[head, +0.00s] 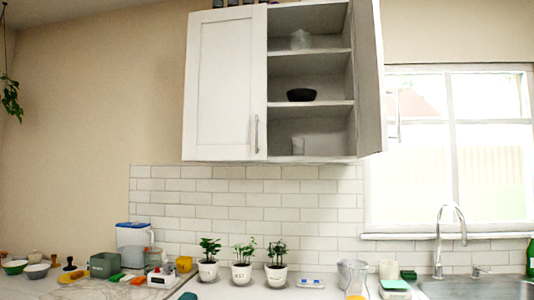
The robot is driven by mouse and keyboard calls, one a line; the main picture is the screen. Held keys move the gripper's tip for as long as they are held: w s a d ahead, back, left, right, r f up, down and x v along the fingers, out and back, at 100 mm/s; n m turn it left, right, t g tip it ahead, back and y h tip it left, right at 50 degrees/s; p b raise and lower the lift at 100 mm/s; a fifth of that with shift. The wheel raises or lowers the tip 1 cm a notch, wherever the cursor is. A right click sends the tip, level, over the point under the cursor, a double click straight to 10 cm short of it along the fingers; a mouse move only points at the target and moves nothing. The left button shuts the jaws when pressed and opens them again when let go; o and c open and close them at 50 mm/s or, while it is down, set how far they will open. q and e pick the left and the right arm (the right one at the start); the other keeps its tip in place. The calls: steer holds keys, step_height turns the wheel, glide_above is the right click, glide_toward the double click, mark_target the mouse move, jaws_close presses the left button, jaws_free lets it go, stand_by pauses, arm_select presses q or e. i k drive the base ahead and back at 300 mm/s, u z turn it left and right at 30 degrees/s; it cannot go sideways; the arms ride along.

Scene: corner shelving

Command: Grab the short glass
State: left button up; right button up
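A white wall cabinet (225,85) hangs above the counter, its right side open on three shelves. On the top shelf stands a pale, see-through item (300,40) that looks like glassware; its exact shape is too small to tell. A dark bowl (301,95) sits on the middle shelf. On the bottom shelf stands a pale item (298,145) near the left side; I cannot tell whether it is a glass. Neither of my grippers is in view.
The cabinet's right door (370,80) stands open toward me. Below, three potted plants (242,272), a clear jug (352,272) and several small kitchen things stand on the counter. A sink with a tall faucet (438,245) is at the right under a window.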

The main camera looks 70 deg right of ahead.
mark_target(298, 145)
steer(key=z, duration=0.7)
steer(key=i, duration=1)
steer(key=z, duration=1.15)
